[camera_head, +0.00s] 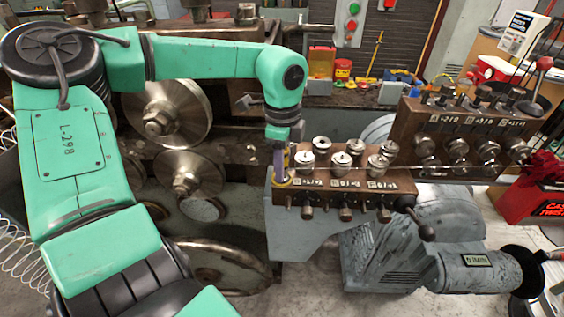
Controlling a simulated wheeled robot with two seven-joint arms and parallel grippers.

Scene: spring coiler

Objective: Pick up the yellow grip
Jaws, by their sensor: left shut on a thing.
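My left arm comes in from the left and bends down at the middle of the view. Its gripper (282,168) points down at the left end of the brown block with several steel knobs. It is shut on the yellow grip (283,184), of which only a small yellow part shows beneath and beside the fingers. The fingers hide most of the grip, and I cannot tell whether it is clear of the block. My right gripper is not in view.
The knobbed block (345,184) is just right of my left gripper. A second brown block (470,122) stands further right. Large steel wheels (168,115) are at the left. A red bin (321,62) and a thin yellow rod (376,55) are at the back.

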